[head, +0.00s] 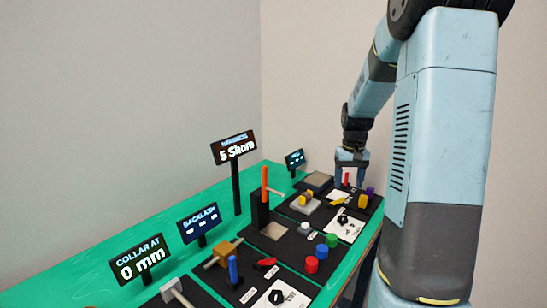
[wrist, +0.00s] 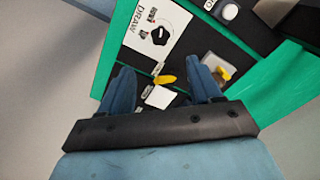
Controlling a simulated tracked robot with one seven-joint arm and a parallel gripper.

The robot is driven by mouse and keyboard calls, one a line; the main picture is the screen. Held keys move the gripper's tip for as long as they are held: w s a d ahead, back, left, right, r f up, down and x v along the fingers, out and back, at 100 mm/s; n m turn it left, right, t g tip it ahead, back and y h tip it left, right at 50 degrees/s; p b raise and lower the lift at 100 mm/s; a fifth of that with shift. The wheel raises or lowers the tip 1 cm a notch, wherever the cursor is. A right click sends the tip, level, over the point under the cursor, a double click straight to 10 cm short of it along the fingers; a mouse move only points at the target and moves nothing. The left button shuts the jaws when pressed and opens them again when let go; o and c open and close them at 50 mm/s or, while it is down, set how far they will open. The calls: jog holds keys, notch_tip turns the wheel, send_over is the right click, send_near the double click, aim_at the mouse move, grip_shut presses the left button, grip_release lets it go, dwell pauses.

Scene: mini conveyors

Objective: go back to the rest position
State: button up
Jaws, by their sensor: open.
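My gripper (head: 351,178) hangs at the far right end of the green table (head: 70,262), fingers pointing down. In the wrist view my gripper (wrist: 158,82) has its two blue fingers spread wide apart, and nothing is gripped. Between and beyond the fingers are a yellow piece (wrist: 167,78) and a white card (wrist: 160,97). In the head view a small red upright piece (head: 346,178) shows between the fingers; I cannot tell the depth gap. My blue arm fills the right side of the head view.
Black panels carry an orange rod (head: 265,183), a blue peg (head: 233,270), red (head: 311,264), green (head: 332,240) and blue (head: 322,251) buttons, and a purple block (head: 370,190). Sign posts, including the tall "5 Shore" sign (head: 233,148), stand along the back.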

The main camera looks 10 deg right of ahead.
jog(key=s+a+r+n+t, duration=0.1)
jog(key=s+a+r+t, duration=0.1)
jog(key=s+a+r, duration=0.9)
jog(key=s+a+r+t, duration=0.1)
jog(key=s+a+r, duration=0.1)
jog(key=s+a, duration=0.2)
jog(key=s+a+r+n+t, duration=0.1)
jog(key=s+a+r+t, duration=0.1)
jog(key=s, duration=0.8)
jog(key=shift+s+a+r+t, duration=0.3)
jog(key=shift+a, duration=0.55)
